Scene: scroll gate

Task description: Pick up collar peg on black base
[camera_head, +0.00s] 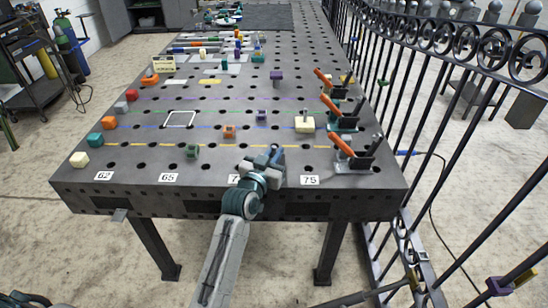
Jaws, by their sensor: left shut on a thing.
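My left gripper (270,160) is at the front edge of the steel table (130,178), between the 65 and 75 labels. It is shut on a small dark blue-grey upright piece, most likely the collar peg (275,150). The jaws hide most of it, and its black base cannot be made out. I cannot tell whether the piece is clear of the tabletop. My right gripper is not in view.
Orange-handled clamps (342,144) line the table's right side. A cream block (305,124) stands near them. A black iron gate (455,110) runs along the right.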

